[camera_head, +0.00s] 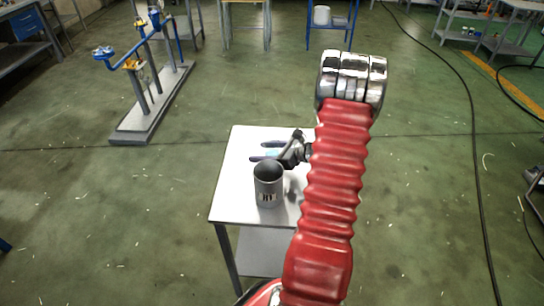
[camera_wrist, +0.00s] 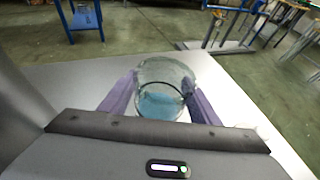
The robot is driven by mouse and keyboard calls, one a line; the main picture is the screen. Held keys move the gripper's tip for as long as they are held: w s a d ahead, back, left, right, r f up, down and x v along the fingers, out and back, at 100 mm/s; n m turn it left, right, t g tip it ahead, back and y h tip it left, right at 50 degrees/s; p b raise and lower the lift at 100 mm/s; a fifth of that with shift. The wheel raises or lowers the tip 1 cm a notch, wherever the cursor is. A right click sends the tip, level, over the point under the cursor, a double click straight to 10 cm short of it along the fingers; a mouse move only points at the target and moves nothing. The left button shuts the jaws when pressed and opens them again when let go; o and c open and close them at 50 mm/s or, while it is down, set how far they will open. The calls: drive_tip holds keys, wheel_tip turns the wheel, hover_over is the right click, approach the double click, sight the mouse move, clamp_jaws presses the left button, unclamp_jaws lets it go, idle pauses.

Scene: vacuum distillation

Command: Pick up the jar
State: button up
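The jar (camera_wrist: 162,88) is clear round glass with blue liquid in its lower part. In the wrist view it stands upright between the two purple fingers of my gripper (camera_wrist: 161,99), one on each side. The fingers are spread about as wide as the jar; I cannot tell whether they press on it. In the head view my gripper (camera_head: 270,151) reaches left over the white table (camera_head: 235,185), and only a small patch of the blue jar (camera_head: 272,154) shows between the fingers. Whether the jar rests on the table is unclear.
A blue-and-yellow pipe stand (camera_head: 150,105) is on the floor at the back left. Workbenches and shelves line the far side. Cables (camera_head: 470,100) lie on the right.

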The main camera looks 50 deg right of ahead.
drive_tip(key=c, duration=1.1)
drive_tip(key=shift+o, duration=0.2)
drive_tip(key=shift+r, duration=0.3)
wheel_tip(320, 180, up, 9)
drive_tip(key=shift+r, duration=0.15)
idle(0.4)
idle(0.7)
